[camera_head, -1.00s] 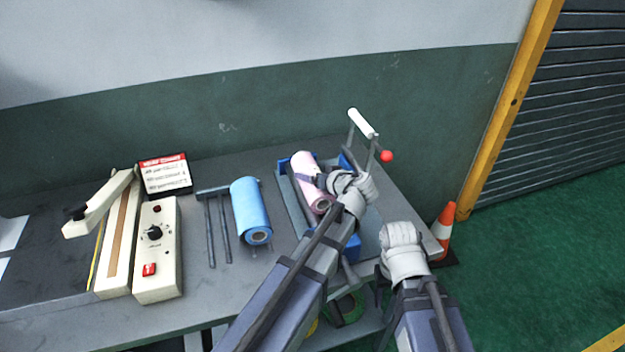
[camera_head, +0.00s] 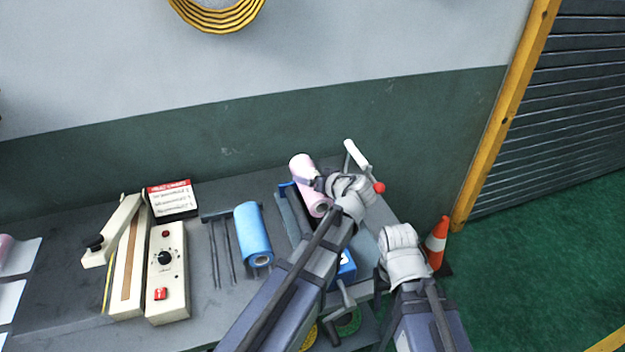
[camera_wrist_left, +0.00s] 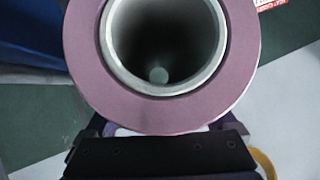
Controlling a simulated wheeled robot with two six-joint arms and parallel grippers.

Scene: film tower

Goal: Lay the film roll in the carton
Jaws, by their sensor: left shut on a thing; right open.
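The pink film roll (camera_head: 303,170) is held by my left gripper (camera_head: 322,183), which is shut on it. The roll is tilted and appears to hang above the blue-and-grey stand (camera_head: 292,215) on the table. In the left wrist view the roll's pink end (camera_wrist_left: 88,75) and hollow grey core fill the upper middle, above the dark gripper body. My right gripper (camera_head: 381,278) is open and empty at the table's right side; its fingers are partly hidden. I cannot make out a carton in these views.
A blue roll (camera_head: 253,230) lies on grey bars left of the stand. A cream sealer (camera_head: 167,270) and a red-and-white sign (camera_head: 172,198) stand further left. A white-handled bar (camera_head: 357,157) with a red knob rises at the right. An orange cone (camera_head: 437,240) stands on the green floor.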

